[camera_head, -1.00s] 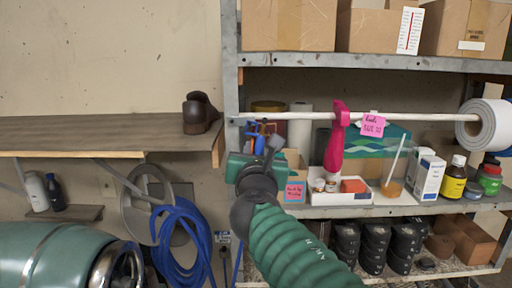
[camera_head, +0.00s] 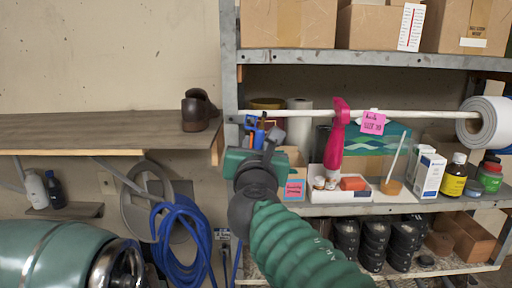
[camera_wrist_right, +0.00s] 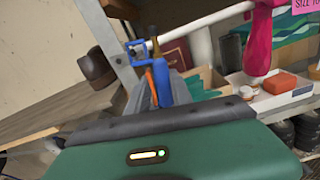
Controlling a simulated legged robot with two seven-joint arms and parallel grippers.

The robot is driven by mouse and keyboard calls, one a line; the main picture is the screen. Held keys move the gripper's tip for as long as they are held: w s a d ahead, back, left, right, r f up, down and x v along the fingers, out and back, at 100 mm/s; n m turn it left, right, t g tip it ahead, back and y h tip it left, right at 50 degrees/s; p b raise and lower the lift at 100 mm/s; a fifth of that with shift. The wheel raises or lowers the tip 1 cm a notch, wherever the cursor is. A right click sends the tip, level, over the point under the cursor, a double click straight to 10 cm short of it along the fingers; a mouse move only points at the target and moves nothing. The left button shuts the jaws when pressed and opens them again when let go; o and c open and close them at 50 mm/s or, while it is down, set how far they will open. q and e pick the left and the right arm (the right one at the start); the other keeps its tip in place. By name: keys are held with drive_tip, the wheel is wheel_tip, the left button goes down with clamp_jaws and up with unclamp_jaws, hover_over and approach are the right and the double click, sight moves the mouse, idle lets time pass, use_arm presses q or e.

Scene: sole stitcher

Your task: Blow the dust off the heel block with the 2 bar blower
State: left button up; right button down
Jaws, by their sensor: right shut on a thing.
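The brown heel block (camera_head: 196,111) sits near the right end of the wooden wall shelf; it also shows in the right wrist view (camera_wrist_right: 95,68). My right gripper (camera_head: 268,138) is in front of the metal rack's left post, to the right of the heel block and a little lower. It is shut on a blue-and-orange tool, which looks like a blower (camera_wrist_right: 161,82). The tool points up and away from the gripper, clear of the heel block. Its lower part is hidden by the gripper. Which pressure it is marked with cannot be read. My left gripper is out of view.
A white rail (camera_head: 420,115) crosses the rack, with a pink spray bottle (camera_head: 335,145) at it and a paper roll (camera_head: 488,124) at its right end. A blue hose (camera_head: 180,235) hangs under the wooden shelf (camera_head: 90,132).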

drive_tip(key=s+b, duration=0.4)
drive_tip(key=s, duration=0.7)
drive_tip(key=shift+s+a, duration=0.4)
drive_tip(key=shift+a, duration=0.05)
